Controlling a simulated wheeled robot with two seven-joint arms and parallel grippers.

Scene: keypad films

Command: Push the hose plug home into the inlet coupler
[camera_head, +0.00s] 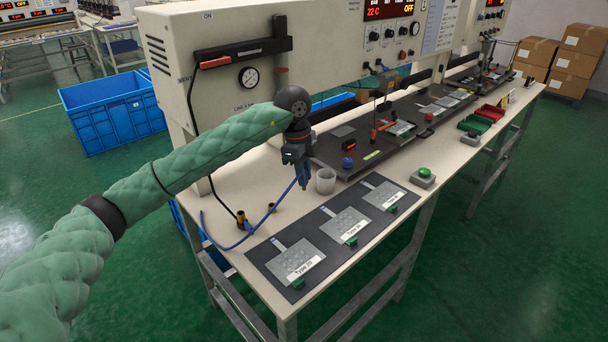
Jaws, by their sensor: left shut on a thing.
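The hose loops down from the gripper onto the bench front and back up to the left. A small brass fitting (241,219), perhaps the inlet coupler, stands on the bench left of the gripper, at the end of a black line. The gripper is clearly apart from it. My right gripper is not in view.
A dark mat (325,238) with several labelled keypad films lies along the front edge. A green button box (423,178) is further right. The large beige machine (220,90) rises behind the bench.

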